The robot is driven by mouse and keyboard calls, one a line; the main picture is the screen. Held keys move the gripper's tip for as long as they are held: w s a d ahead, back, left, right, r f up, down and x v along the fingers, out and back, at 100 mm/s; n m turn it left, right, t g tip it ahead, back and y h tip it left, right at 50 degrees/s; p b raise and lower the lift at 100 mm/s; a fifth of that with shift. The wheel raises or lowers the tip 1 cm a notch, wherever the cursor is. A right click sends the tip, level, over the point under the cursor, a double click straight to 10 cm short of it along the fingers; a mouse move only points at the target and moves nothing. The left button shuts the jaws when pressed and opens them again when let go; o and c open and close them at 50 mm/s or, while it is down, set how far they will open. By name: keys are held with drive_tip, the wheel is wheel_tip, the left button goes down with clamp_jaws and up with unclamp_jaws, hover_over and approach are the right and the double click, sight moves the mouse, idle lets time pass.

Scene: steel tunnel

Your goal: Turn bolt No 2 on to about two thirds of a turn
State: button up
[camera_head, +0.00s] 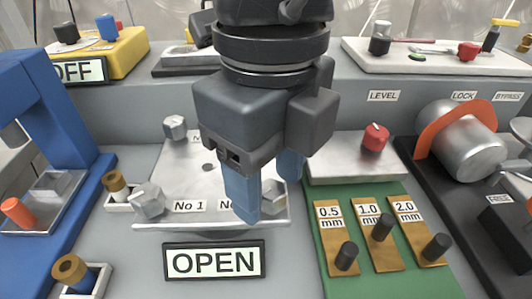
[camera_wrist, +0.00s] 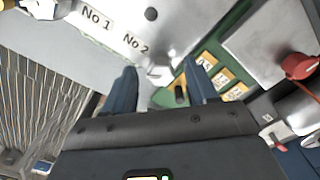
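Bolt No 2 (camera_head: 271,190) is a silver hex head at the right front of the pale steel plate (camera_head: 208,207). My gripper (camera_head: 266,192) comes down from above, and its near blue finger hides part of the bolt and its label. In the wrist view, bolt No 2 (camera_wrist: 158,76) shows between the two fingertips of my gripper (camera_wrist: 160,72), with gaps beside it. The fingers are open. I cannot tell how far down they reach around the head. Bolt No 1 (camera_head: 149,200) sits at the plate's left front, and another bolt (camera_head: 175,127) at its back left.
An OPEN sign (camera_head: 214,262) stands in front of the plate. A green board (camera_head: 327,240) with thickness gauges and a red knob (camera_head: 376,137) lie close on the right. A blue frame (camera_head: 50,110) stands at the left. A metal cylinder (camera_head: 462,146) is at the far right.

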sight(270, 187)
drive_tip(key=shift+r, duration=0.1)
wheel_tip(270, 187, up, 7)
drive_tip(key=shift+f+p, duration=0.15)
drive_tip(key=shift+p, duration=0.4)
drive_tip(key=shift+r, duration=0.45)
